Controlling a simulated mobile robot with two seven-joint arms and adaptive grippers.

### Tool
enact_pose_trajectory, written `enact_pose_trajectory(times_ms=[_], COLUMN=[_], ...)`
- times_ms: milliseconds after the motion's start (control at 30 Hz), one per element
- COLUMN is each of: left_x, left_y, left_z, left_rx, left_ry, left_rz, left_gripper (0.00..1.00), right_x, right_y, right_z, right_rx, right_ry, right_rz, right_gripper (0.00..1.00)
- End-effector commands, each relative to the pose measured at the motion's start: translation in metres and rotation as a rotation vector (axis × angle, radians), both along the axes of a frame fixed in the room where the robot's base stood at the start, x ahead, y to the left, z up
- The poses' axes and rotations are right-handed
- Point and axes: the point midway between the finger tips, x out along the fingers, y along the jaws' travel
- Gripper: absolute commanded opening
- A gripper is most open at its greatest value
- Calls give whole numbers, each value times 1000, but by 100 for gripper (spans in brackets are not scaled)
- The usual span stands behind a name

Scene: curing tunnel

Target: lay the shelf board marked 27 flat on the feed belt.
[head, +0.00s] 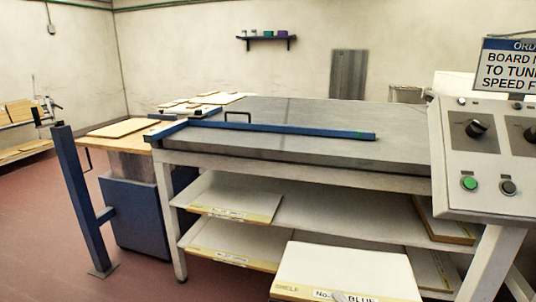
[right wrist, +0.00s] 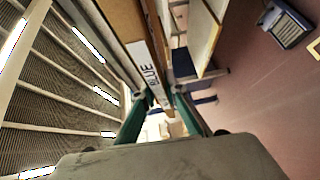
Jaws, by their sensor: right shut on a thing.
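A white board (head: 345,268) with a tan front edge is at the bottom of the head view, in front of the lower shelves. Its edge reads "SHELF", "No." and "BLUE"; the number is covered or cut off. In the right wrist view, my right gripper (right wrist: 163,98) has its green fingers closed on the edge of a board (right wrist: 145,62) labelled "BLUE". It appears to be the same board. The long grey surface (head: 300,113) on the white frame looks like the feed belt; no board lies on its visible part. My left gripper is in neither view.
A blue bar (head: 290,130) crosses the grey surface, near a black handle (head: 238,115). Other labelled boards (head: 228,203) lie on shelves below. A control panel (head: 485,155) stands at right, a blue post (head: 82,200) at left. A wooden table (head: 108,138) adjoins the grey surface.

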Motion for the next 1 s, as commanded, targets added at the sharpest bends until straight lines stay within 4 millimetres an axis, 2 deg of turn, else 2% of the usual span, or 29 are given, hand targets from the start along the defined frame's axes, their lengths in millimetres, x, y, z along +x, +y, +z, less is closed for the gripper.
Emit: enact_pose_trajectory(times_ms=[200, 467, 800, 1000], left_x=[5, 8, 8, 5], left_y=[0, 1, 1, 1], left_z=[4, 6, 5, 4], left_rx=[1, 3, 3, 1], left_ry=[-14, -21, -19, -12], left_rz=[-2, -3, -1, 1], left_gripper=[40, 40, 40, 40], right_x=[-68, -148, -245, -285], right_y=[17, 17, -10, -30], right_z=[-21, -39, -42, -37], right_rx=[-17, -42, -62, -66], right_ry=[58, 141, 258, 307], right_rz=[-21, -85, -211, -273], right_gripper=[0, 0, 0, 0])
